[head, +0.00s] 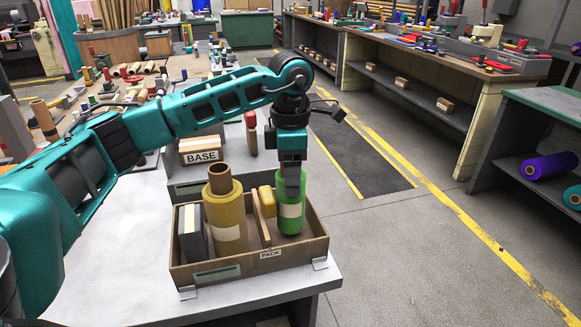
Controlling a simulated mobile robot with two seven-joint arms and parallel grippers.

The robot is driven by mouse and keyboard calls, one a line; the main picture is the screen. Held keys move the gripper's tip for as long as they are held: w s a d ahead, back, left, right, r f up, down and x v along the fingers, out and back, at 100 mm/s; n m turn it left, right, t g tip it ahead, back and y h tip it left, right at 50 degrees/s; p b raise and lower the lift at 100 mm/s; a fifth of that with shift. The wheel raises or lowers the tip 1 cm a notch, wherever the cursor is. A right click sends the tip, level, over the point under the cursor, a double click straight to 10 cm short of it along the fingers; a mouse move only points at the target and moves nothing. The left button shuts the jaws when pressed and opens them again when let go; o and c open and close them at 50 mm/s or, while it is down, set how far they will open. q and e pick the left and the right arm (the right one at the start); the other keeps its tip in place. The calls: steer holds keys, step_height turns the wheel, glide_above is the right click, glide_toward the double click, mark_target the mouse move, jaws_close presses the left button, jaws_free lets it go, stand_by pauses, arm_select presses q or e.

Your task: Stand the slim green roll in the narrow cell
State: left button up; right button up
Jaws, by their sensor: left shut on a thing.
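The slim green roll (291,221) with a pale label is upright in the right-hand, narrower cell of the wooden box (206,274) marked PACK. Its lower end is inside the cell; I cannot tell whether it touches the floor. My left gripper (291,190) points straight down and is shut on the roll's upper part. The divider (260,219) stands to the left of the roll. A small yellow object (267,201) is behind the roll on its left, partly hidden. My right gripper is not in view.
A thick yellow roll (225,218) with a brown core and a dark grey block (191,233) stand in the box's left cell. The grey table (100,285) is clear left of the box.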

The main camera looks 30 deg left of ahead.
arm_select(q)
steer(key=shift+f, duration=0.6)
steer(key=shift+f+b, duration=0.45)
steer(key=o, duration=1.3)
steer(key=shift+o, duration=0.2)
step_height(320, 180, up, 13)
steer(key=shift+f+p, duration=0.1)
steer(key=shift+p, duration=0.6)
